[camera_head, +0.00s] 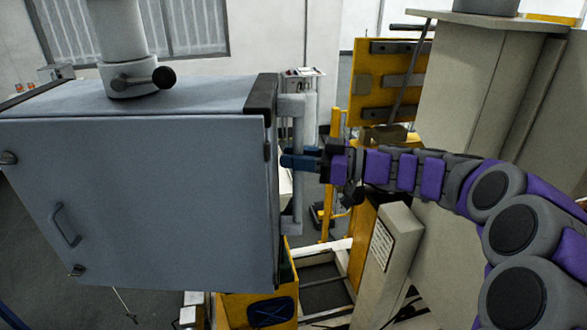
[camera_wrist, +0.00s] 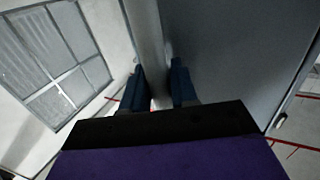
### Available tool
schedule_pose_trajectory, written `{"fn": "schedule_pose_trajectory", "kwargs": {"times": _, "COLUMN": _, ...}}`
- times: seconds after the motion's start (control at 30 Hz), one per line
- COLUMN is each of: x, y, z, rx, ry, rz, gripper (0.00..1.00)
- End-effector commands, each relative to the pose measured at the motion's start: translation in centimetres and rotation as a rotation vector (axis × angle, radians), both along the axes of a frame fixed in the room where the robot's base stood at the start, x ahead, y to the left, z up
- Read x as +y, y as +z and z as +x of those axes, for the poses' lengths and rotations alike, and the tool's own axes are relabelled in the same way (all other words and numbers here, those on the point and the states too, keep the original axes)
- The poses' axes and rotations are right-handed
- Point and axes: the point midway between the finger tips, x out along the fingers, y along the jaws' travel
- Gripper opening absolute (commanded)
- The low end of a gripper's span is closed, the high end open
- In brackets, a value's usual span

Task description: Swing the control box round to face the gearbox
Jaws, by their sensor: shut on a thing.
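The control box (camera_head: 150,190) is a large blue-grey cabinet hanging from a pale vertical post (camera_head: 118,40) at the left of the head view. A grey vertical bar handle (camera_head: 297,130) runs along its right side. My gripper (camera_head: 290,161) is at the middle of this handle, its blue fingers shut on it. In the wrist view my two fingers (camera_wrist: 158,88) stand on either side of the handle bar (camera_wrist: 145,35), with the box's side (camera_wrist: 225,50) to the right. The gearbox cannot be clearly picked out in either view.
A black clamp lever (camera_head: 150,78) sits on the post above the box. A yellow panel (camera_head: 385,80) and a tall beige cabinet (camera_head: 480,100) stand behind my arm. A leaning beige box with a label (camera_head: 384,250) and a white frame (camera_head: 325,255) are below. Grey floor shows at lower left.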

Motion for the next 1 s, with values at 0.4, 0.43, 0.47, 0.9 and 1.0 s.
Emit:
{"fn": "schedule_pose_trajectory", "kwargs": {"times": 0.4, "x": -0.4, "y": -0.6, "z": -1.7, "rx": 0.000, "ry": -0.060, "rz": 0.009, "gripper": 0.00}}
{"fn": "schedule_pose_trajectory", "kwargs": {"times": 0.43, "x": -0.5, "y": -0.5, "z": -1.9, "rx": -0.002, "ry": -0.067, "rz": 0.009, "gripper": 0.00}}
{"fn": "schedule_pose_trajectory", "kwargs": {"times": 0.47, "x": -0.5, "y": -0.5, "z": -2.1, "rx": -0.002, "ry": -0.073, "rz": 0.010, "gripper": 0.00}}
{"fn": "schedule_pose_trajectory", "kwargs": {"times": 0.9, "x": -0.9, "y": -0.1, "z": -3.4, "rx": 0.002, "ry": -0.126, "rz": 0.013, "gripper": 0.00}}
{"fn": "schedule_pose_trajectory", "kwargs": {"times": 1.0, "x": -0.9, "y": -0.1, "z": -3.3, "rx": 0.003, "ry": -0.126, "rz": 0.013, "gripper": 0.00}}
